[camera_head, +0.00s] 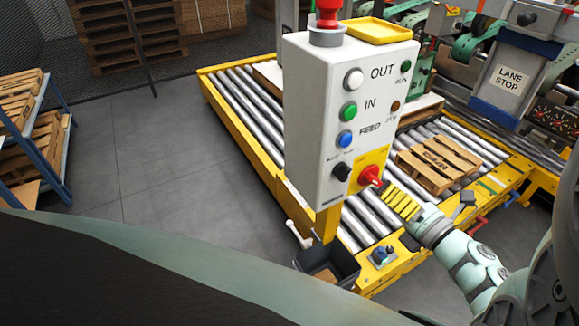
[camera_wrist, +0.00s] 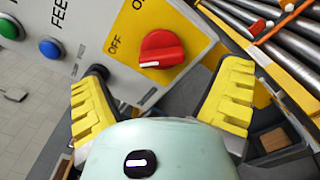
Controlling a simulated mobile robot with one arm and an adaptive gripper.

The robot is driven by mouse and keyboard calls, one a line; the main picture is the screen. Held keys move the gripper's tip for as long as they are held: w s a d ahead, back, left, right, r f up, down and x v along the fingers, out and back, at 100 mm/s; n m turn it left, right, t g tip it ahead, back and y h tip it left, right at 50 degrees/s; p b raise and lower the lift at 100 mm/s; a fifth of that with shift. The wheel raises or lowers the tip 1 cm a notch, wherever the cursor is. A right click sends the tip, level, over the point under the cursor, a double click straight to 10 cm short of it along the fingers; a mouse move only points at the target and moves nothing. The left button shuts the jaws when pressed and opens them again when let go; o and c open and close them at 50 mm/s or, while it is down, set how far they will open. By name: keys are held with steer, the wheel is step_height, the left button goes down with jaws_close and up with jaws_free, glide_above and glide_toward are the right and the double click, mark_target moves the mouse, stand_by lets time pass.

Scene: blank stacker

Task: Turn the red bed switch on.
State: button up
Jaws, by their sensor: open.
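The red bed switch (camera_head: 370,175) is a rotary knob on a yellow plate, low on the front of the white control box (camera_head: 318,120). In the wrist view the red knob (camera_wrist: 161,51) stands ahead of my gripper, between and beyond its fingers. The plate is marked "OFF" at its left; another label above the knob is partly cut off. My gripper (camera_head: 402,203) has yellow ribbed fingers, open and empty, just to the lower right of the knob. The wrist view shows both fingers (camera_wrist: 163,100) spread apart, with no clear contact with the knob.
A black knob (camera_head: 341,172) sits left of the red switch, with blue (camera_head: 345,139), green (camera_head: 349,110) and white (camera_head: 353,79) buttons above. A red mushroom button (camera_head: 327,15) tops the box. A roller conveyor (camera_head: 245,112) runs behind, carrying a wooden pallet (camera_head: 439,163). A dark bin (camera_head: 327,268) is below.

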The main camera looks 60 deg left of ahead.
mark_target(379, 180)
steer(key=a+p, duration=0.1)
steer(key=a, duration=0.3)
steer(key=shift+w+a+r, duration=0.1)
steer(key=shift+w+a, duration=0.05)
steer(key=shift+a, duration=0.65)
steer(key=shift+c, duration=0.3)
steer(key=c, duration=1.1)
